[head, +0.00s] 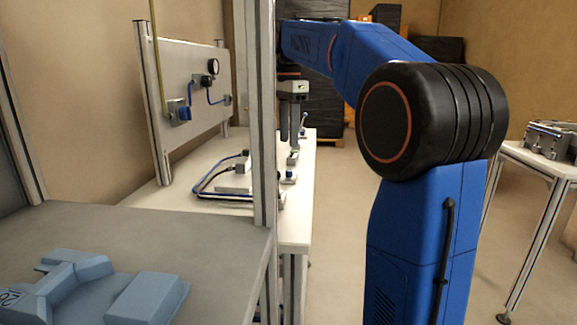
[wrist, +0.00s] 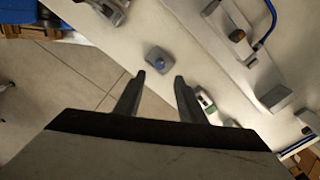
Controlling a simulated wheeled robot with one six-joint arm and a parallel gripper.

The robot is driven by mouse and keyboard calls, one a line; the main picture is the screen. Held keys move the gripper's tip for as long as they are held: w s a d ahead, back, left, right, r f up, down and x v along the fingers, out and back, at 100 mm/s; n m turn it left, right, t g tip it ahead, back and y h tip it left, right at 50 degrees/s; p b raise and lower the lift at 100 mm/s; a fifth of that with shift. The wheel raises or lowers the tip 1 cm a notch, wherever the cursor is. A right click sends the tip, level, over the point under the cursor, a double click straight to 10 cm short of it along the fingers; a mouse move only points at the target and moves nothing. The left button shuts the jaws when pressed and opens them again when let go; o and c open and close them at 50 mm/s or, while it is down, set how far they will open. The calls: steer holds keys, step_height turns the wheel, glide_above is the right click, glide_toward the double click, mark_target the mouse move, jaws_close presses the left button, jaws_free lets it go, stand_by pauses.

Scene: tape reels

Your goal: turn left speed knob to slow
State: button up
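I cannot tell whether this is the left speed knob; no slow marking is readable. My gripper (wrist: 160,77) is open and empty, its two dark fingers apart on either side of the line to the block. In the head view my gripper (head: 290,138) points down over the bench's right edge. A small grey block with a blue top (head: 289,177) shows below it there. No tape reels are recognisable.
A grey bar (wrist: 225,45) with a dark-and-orange part and a blue hose lies on the bench. A small white-and-green part (wrist: 205,101) is close to my right finger. In the head view an upright panel (head: 190,85) with a gauge stands behind; a metal post (head: 264,110) partly blocks the bench.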

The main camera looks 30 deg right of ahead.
mark_target(289, 170)
step_height(289, 170, down, 10)
steer(key=shift+r, duration=0.2)
steer(key=shift+c, duration=0.2)
jaws_close()
